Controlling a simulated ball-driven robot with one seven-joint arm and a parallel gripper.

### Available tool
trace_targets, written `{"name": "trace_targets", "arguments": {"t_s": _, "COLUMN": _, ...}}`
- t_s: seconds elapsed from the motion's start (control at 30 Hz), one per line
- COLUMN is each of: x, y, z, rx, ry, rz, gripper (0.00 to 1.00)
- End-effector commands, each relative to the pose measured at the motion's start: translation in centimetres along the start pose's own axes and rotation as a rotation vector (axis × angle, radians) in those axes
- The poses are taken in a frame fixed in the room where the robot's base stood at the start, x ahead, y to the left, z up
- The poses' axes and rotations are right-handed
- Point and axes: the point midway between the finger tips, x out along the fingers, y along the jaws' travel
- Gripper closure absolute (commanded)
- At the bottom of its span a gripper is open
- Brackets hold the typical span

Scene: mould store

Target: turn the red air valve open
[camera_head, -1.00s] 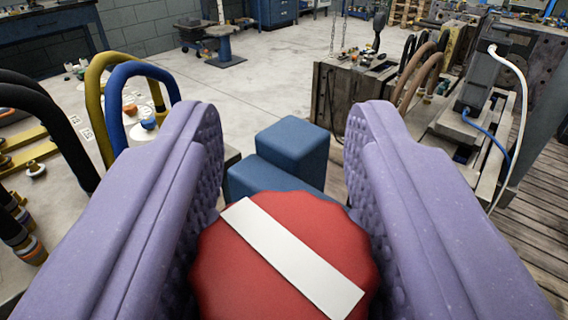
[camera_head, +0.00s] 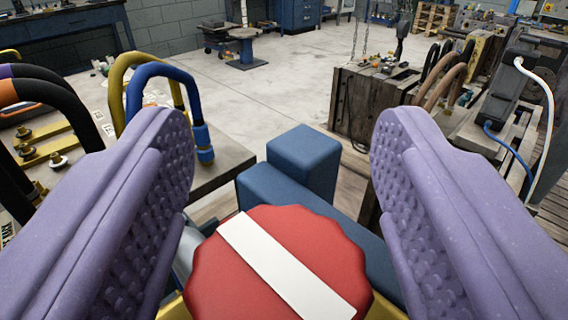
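The red air valve (camera_head: 225,285) is a round, scalloped knob with a white bar (camera_head: 285,265) across its face. It sits at the bottom middle of the head camera view, its lower edge cut off by the frame. The bar slants from upper left to lower right. My gripper (camera_head: 283,135) is open, with one purple, dimpled finger on each side of the knob. Gaps show between the knob and both fingers, so neither appears to touch it. The fingers reach past the knob in the picture. The valve's body under the knob is mostly hidden.
Blue blocks (camera_head: 305,160) stand just behind the knob. A blue bent hose (camera_head: 150,70) and a yellow one (camera_head: 118,85) rise at the left, near black hoses (camera_head: 60,95). A wooden crate (camera_head: 370,100) stands at the back right. Open concrete floor (camera_head: 270,90) lies beyond.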

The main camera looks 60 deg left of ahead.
Motion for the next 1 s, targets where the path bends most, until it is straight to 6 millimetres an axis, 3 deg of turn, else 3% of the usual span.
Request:
{"name": "trace_targets", "arguments": {"t_s": 0.17, "x": -0.5, "y": 0.1, "z": 0.0, "rx": 0.0, "ry": -0.002, "rz": 0.001, "gripper": 0.38}}
{"name": "trace_targets", "arguments": {"t_s": 0.6, "x": -7.3, "y": 0.1, "z": 0.0, "rx": 0.001, "ry": 0.0, "rz": 0.001, "gripper": 0.38}}
{"name": "trace_targets", "arguments": {"t_s": 1.0, "x": -7.8, "y": 0.0, "z": 0.1, "rx": 0.0, "ry": 0.0, "rz": 0.0, "gripper": 0.38}}
